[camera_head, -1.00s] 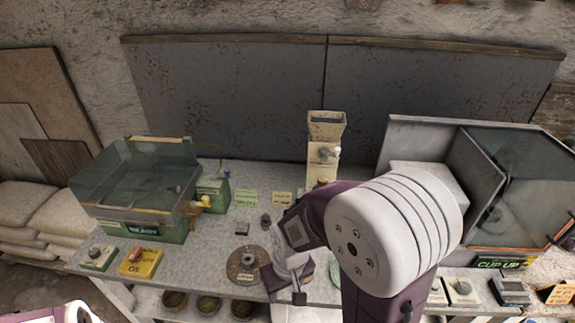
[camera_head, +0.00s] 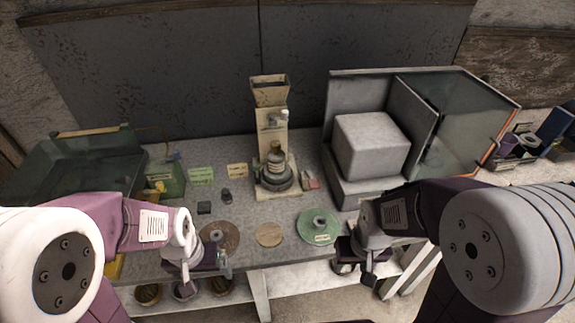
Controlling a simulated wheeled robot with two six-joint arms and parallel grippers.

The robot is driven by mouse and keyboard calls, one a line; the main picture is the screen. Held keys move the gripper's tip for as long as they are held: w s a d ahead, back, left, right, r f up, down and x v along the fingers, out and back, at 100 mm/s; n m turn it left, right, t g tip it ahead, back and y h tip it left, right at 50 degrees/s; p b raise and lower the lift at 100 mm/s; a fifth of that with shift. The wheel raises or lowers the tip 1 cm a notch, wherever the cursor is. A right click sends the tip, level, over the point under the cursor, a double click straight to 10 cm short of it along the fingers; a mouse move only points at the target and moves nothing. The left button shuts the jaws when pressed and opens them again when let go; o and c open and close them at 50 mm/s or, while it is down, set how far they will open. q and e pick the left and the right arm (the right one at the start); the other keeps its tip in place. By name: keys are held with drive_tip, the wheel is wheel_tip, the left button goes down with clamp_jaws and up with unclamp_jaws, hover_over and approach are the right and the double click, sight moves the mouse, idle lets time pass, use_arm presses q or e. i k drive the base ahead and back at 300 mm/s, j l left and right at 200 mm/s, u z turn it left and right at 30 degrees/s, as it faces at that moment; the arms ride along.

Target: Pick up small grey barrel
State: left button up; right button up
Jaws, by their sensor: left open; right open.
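A small dark grey barrel-like piece (camera_head: 227,196) stands on the grey worktable, right of a dark square block (camera_head: 204,207). It is too small to make out in detail. Another small grey knob-like piece (camera_head: 319,222) sits on the green disc (camera_head: 311,234). My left gripper (camera_head: 205,265) is open at the table's front edge, in front of the brown disc (camera_head: 219,232), and apart from the barrel-like piece. My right gripper (camera_head: 358,268) is open at the front edge, right of the green disc. Both appear empty, though their fingers are partly hidden.
A cream hopper stand (camera_head: 271,130) with a stacked dark piece rises mid-table. A grey cabinet (camera_head: 347,193) with a glass panel stands right. A green glass-sided box (camera_head: 75,170) is left, partly behind my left arm. A tan disc (camera_head: 269,235) lies in front.

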sight(277, 171)
drive_tip(key=i+j+u, duration=0.15)
drive_tip(key=u, duration=0.15)
drive_tip(key=i+u, duration=0.35)
drive_tip(key=i+l, duration=0.1)
